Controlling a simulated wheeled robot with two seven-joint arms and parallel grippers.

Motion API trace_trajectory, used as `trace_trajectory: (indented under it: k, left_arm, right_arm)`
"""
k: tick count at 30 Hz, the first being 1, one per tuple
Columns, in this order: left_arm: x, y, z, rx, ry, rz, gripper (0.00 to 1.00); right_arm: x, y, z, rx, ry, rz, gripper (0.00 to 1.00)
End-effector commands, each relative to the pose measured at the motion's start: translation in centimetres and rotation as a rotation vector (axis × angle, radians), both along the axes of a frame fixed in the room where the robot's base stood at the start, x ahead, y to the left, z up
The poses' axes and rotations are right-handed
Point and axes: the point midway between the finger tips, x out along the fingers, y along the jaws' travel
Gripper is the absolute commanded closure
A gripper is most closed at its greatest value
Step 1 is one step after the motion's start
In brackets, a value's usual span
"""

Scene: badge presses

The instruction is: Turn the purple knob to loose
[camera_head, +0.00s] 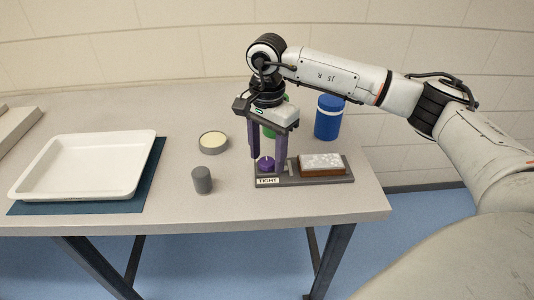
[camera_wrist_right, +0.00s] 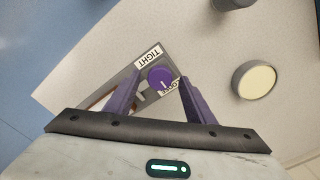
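The purple knob (camera_head: 265,164) sits at the left end of a grey base on the table, beside a label reading TIGHT (camera_head: 268,181). In the right wrist view the knob (camera_wrist_right: 161,78) is a round purple disc with a pale mark, between the TIGHT label (camera_wrist_right: 149,56) and a second, partly hidden label (camera_wrist_right: 173,87). My right gripper (camera_head: 268,158) points down over the knob. Its purple fingers (camera_wrist_right: 160,85) are spread, one on each side of the knob with gaps showing. My left gripper is in neither view.
A brown block with a pale top (camera_head: 323,162) is on the base's right part. A grey cylinder (camera_head: 202,180), round cream-topped dish (camera_head: 213,142) and white tray (camera_head: 85,166) are to the left.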

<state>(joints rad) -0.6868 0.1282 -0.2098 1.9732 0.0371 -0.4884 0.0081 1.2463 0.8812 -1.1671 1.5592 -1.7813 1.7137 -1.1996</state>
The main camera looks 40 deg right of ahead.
Motion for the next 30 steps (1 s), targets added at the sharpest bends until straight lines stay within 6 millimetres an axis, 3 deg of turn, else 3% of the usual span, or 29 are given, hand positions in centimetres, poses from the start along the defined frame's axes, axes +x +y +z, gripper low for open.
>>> trace_trajectory:
  k: [8,21,30]
  left_arm:
    - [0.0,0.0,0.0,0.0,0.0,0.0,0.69]
    - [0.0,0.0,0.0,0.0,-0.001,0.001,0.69]
    - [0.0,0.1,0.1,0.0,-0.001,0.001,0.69]
  right_arm:
    - [0.0,0.1,0.8,0.001,-0.002,0.0,0.51]
    - [0.1,0.1,8.7,0.001,-0.002,0.0,0.51]
    - [0.0,0.0,10.3,0.0,0.001,0.0,0.51]
